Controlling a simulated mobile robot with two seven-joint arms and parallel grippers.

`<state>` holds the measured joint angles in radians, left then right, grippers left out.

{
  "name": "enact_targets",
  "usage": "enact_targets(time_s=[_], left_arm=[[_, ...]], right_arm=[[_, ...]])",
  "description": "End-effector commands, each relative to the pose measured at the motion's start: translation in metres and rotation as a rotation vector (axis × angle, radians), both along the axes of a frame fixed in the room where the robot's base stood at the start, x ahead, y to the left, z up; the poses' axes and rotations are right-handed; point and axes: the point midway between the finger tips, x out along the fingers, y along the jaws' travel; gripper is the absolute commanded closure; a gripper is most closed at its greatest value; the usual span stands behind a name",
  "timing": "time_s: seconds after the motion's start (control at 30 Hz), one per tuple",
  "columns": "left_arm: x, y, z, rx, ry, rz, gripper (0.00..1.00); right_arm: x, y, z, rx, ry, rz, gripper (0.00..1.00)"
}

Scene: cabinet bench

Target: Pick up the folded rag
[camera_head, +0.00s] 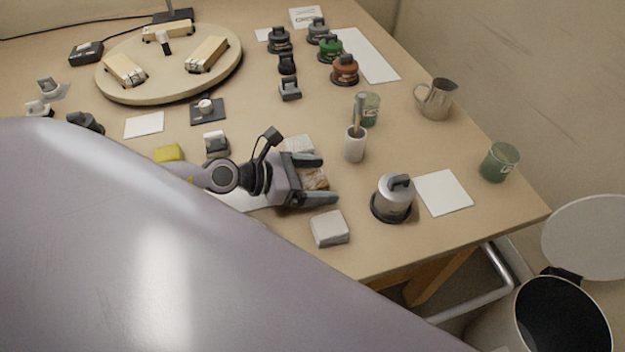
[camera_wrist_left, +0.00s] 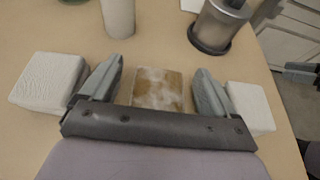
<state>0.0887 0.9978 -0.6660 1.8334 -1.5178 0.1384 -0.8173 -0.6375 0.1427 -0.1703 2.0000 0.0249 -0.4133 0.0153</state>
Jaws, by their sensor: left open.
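A small folded rag (camera_head: 317,180), brown with pale patches, lies on the table. It also shows in the left wrist view (camera_wrist_left: 160,88), flat and roughly square. My left gripper (camera_head: 327,179) is open and low over the table, with one finger on each side of the rag. In the left wrist view the open left gripper (camera_wrist_left: 159,72) shows gaps between its fingers and the rag. The rag's near edge is hidden by the gripper's body. My right gripper is in neither view.
Pale blocks stand just outside the fingers, one nearer (camera_head: 330,229) and one farther (camera_head: 298,145). A white cup with a brush (camera_head: 355,145) and a silver lidded pot (camera_head: 393,198) stand beyond the fingertips. A round board (camera_head: 180,88) is at the back left.

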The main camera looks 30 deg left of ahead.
Motion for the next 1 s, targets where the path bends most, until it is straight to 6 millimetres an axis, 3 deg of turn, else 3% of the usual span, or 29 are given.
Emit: enact_targets(time_s=[0.17, 0.3, 0.33, 0.77, 1.0], left_arm=[[0.000, 0.000, 0.000, 0.000, 0.000, 0.000, 0.14], [0.000, 0.000, 0.000, 0.000, 0.000, 0.000, 0.59], [0.000, 0.000, 0.000, 0.000, 0.000, 0.000, 0.66], [0.000, 0.000, 0.002, 0.000, -0.001, 0.000, 0.66], [0.000, 0.000, 0.019, 0.002, -0.003, 0.000, 0.66]], right_arm=[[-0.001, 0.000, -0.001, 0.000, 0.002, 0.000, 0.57], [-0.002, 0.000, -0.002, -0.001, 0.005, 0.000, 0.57], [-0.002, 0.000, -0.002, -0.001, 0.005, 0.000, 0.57], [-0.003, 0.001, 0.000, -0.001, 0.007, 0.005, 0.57], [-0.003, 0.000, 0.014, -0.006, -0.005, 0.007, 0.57]])
